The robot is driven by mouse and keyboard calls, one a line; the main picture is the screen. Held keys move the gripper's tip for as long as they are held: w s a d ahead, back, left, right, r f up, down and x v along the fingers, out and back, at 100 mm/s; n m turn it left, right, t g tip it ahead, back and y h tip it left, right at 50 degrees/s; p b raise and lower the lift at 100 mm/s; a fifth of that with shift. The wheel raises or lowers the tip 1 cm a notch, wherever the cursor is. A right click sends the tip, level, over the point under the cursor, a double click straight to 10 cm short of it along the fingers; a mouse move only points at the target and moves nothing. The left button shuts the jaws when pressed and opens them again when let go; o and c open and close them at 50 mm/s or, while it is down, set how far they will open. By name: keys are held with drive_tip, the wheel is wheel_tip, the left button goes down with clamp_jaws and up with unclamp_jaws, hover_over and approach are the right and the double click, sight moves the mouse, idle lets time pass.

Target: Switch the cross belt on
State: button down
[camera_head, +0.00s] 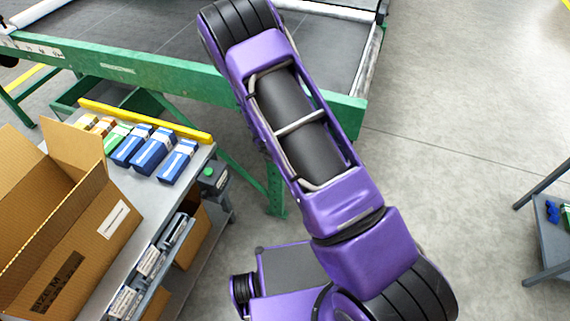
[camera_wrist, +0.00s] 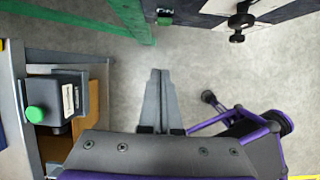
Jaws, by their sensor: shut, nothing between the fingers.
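A dark switch box (camera_head: 213,183) with a round green button (camera_head: 208,171) is fixed at the right end of the packing table in the head view. In the wrist view the switch box (camera_wrist: 68,93) is at the left, with its green button (camera_wrist: 37,114) facing left and a pale label on it. My gripper (camera_wrist: 158,74) is shut and empty, to the right of the box and apart from it, over bare floor. In the head view my purple arm crosses the middle and my gripper does not show. A dark belt (camera_head: 150,38) lies within a green frame.
The green frame (camera_head: 130,68) runs across the back, with a leg (camera_head: 275,190) near the switch box. An open cardboard box (camera_head: 60,225) and several small cartons (camera_head: 152,150) stand on the table (camera_head: 150,205). A black knob (camera_wrist: 240,22) shows at upper right.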

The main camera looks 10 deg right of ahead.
drive_tip(key=shift+s+d+f, duration=0.1)
drive_tip(key=shift+d+f, duration=0.05)
drive_tip(key=w+d+f, duration=0.3)
drive_tip(key=w+f, duration=0.3)
drive_tip(key=f, duration=0.2)
drive_tip(key=shift+w+d+f, duration=0.3)
drive_tip(key=shift+d+f, duration=0.1)
idle(0.3)
drive_tip(key=shift+w+d+r, duration=0.2)
drive_tip(key=shift+w+d, duration=0.05)
drive_tip(key=shift+w, duration=0.25)
drive_tip(key=shift+r, duration=0.1)
